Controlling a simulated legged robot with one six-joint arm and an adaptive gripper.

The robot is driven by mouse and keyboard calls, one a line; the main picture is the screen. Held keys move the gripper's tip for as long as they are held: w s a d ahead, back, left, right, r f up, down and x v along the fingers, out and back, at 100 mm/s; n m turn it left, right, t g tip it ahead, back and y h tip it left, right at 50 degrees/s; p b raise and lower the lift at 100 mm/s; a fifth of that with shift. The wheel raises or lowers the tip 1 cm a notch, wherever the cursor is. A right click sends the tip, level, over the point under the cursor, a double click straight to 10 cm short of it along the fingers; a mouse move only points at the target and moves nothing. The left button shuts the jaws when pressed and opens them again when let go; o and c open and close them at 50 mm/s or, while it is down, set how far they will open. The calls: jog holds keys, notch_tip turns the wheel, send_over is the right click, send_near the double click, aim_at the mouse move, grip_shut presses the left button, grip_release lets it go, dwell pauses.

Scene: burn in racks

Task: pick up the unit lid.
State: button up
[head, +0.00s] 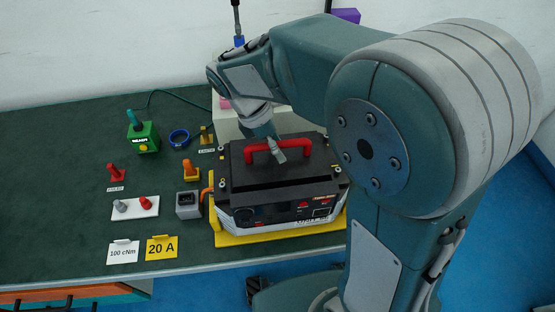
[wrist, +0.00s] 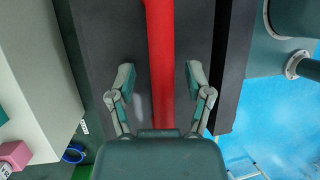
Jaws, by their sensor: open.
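The unit lid (head: 250,175) is a black cover with a red bar handle (head: 258,147). It sits on top of a unit (head: 290,208) with a dark front panel, which stands on a yellow base. My gripper (head: 280,156) is above the lid at the handle. In the wrist view, the red handle (wrist: 160,60) runs between the two open fingers of my gripper (wrist: 159,80), with a gap on each side. The black lid (wrist: 110,40) lies below. My arm hides part of the unit's right side in the head view.
Cards reading 100 cNm (head: 122,252) and 20 A (head: 161,249) are at the front edge. A pale box (wrist: 35,65) is close by.

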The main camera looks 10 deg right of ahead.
grip_shut()
